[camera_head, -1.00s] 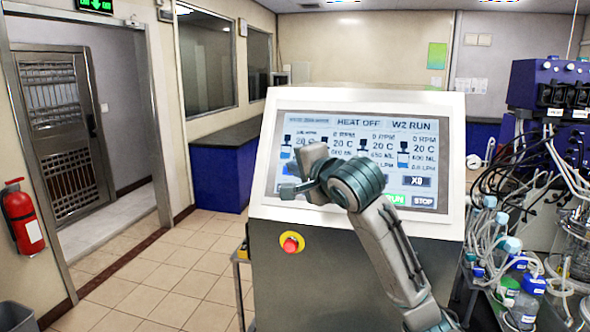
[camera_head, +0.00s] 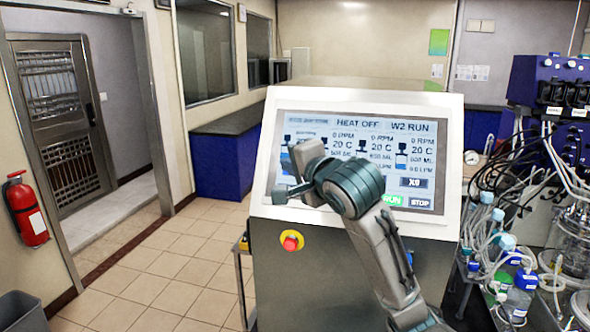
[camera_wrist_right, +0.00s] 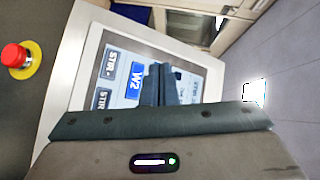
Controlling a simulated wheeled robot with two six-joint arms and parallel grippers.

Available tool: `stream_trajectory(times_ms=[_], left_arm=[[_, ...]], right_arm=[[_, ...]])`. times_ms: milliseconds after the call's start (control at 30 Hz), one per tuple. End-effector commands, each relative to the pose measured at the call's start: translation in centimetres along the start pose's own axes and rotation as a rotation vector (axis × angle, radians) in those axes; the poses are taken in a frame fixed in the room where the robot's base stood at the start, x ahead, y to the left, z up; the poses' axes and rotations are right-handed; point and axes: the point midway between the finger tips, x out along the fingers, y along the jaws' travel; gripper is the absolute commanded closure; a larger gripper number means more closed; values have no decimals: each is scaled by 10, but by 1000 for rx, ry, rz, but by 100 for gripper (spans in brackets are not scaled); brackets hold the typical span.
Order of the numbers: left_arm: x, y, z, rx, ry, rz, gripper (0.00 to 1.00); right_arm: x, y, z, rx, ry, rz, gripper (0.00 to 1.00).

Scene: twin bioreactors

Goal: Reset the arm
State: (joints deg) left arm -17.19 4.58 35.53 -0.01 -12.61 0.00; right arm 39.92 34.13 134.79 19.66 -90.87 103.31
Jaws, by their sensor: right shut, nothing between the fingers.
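My right arm comes up from the bottom in the head view. Its gripper (camera_head: 284,193) is shut and empty, in front of the left part of the control screen (camera_head: 365,150). I cannot tell whether it touches the screen. In the right wrist view the closed fingers (camera_wrist_right: 160,85) stand before the same screen (camera_wrist_right: 128,75), which shows turned on its side. The screen reads HEAT OFF and W2 RUN, with RUN and STOP buttons low on its right side. My left gripper is not in view.
A red emergency button (camera_head: 291,242) on a yellow disc sits below the screen. Bioreactor vessels (camera_head: 573,245), tubes and bottles crowd the right side. A fire extinguisher (camera_head: 26,208) hangs at the left. The tiled floor (camera_head: 165,255) between is clear.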

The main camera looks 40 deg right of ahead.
Motion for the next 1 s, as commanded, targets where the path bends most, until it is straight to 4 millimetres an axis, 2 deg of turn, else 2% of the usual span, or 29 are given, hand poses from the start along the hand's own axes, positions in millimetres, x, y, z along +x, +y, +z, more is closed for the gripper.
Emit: stream_trajectory(times_ms=[533, 633, 767, 867, 1000], left_arm=[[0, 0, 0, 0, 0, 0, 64], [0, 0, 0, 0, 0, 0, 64], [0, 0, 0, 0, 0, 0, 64], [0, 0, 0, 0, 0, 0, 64], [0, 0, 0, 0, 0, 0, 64]], right_arm=[[0, 0, 0, -1, 0, 1, 100], [2, 10, 4, -22, -6, 17, 100], [10, 52, 19, -126, -31, 88, 100], [13, 103, 38, -260, -72, 172, 100], [6, 182, 64, -468, -150, 293, 100]])
